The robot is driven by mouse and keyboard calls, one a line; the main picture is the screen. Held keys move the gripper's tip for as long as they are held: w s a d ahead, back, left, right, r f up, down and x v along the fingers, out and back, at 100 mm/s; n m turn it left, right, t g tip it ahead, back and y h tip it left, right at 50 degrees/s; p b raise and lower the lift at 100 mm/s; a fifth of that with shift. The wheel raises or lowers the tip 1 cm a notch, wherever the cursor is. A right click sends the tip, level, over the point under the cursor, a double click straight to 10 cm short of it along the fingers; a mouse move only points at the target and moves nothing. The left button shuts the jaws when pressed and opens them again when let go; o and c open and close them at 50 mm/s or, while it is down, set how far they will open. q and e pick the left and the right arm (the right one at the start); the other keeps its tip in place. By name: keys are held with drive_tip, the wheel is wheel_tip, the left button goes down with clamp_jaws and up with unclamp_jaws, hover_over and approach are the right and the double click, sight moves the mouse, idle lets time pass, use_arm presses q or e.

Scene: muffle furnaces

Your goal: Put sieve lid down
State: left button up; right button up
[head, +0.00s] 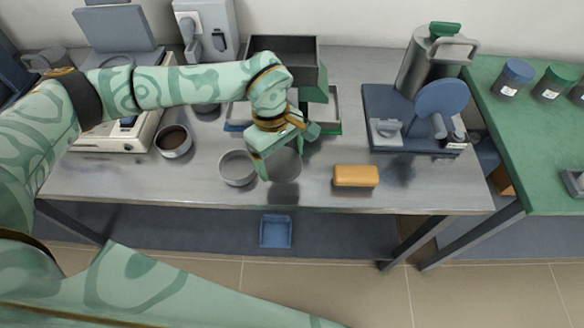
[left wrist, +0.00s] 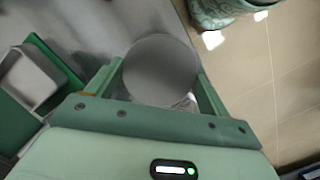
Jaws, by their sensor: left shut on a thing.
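The sieve lid (left wrist: 160,70) is a round, flat grey metal disc between the two fingers of my left gripper (left wrist: 158,82) in the left wrist view. In the head view the lid (head: 285,165) shows as a grey disc just right of the left gripper (head: 272,162), above the metal bench near its front edge. My left gripper is shut on the lid. An open round metal sieve (head: 238,168) stands on the bench just left of the gripper. Whether the lid touches the bench is unclear. My right gripper is not in view.
An orange block (head: 356,176) lies right of the lid. A dark-filled bowl (head: 173,141) stands at left. Behind the gripper is a green device with a dark hopper (head: 300,52). A blue base with a disc-shaped device (head: 415,140) is at right. Bare bench lies around the orange block.

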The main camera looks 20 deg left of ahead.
sight(288, 157)
use_arm(q)
drive_tip(key=shift+w+d+f+b, duration=0.15)
drive_tip(key=shift+w+d+f, duration=0.25)
drive_tip(key=shift+f, duration=0.25)
drive_tip(key=shift+w+d+f+b, duration=0.15)
drive_tip(key=shift+w+d+f, duration=0.2)
drive_tip(key=shift+f, duration=0.25)
drive_tip(key=f, duration=0.1)
drive_tip(key=f+b, duration=0.1)
drive_tip(key=f, duration=0.2)
drive_tip(key=shift+w+d, duration=0.1)
drive_tip(key=shift+w, duration=0.2)
drive_tip(key=shift+r, duration=0.15)
drive_tip(key=o, duration=1)
drive_tip(key=shift+c, duration=0.2)
drive_tip(key=r, duration=0.4)
drive_tip(key=a+r+p, duration=0.1)
drive_tip(key=r, duration=0.3)
drive_tip(key=r+p, duration=0.1)
drive_tip(key=r, duration=0.3)
drive_tip(key=shift+w+a, duration=0.3)
drive_tip(key=shift+w, duration=0.1)
